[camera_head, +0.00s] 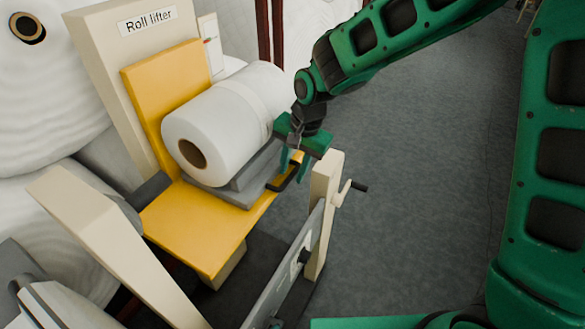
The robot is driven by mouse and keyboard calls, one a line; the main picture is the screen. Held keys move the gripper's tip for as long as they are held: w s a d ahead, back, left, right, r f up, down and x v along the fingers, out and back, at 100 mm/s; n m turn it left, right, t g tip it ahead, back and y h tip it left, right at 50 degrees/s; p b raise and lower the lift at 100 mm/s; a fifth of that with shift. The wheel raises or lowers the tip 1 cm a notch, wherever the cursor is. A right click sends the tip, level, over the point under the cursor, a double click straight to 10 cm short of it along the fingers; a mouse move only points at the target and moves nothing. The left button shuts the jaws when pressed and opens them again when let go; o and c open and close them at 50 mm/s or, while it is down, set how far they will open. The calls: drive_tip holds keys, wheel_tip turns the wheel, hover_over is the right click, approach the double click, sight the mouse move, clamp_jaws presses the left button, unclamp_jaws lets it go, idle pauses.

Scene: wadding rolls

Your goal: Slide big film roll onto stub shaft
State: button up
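The big white film roll (217,127) lies on its side in a grey cradle (236,188) on the yellow platform of the roll lifter (195,231). The brown core opening (192,153) faces the lower left. A dark grey stub (151,188) shows beside the beige frame arm at the platform's left edge; it may be the stub shaft, partly hidden. The roll is apart from it. My gripper (292,168) points down at the cradle's right side, at a black handle (285,179). I cannot tell whether its fingers are closed on the handle.
A slanted beige frame arm (95,235) stands at the left front. A beige post (323,200) with a crank handle (350,186) and a grey rail stand close to my gripper's lower right. Large white rolls (45,85) fill the left. Grey floor (430,190) lies open at right.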

clamp_jaws()
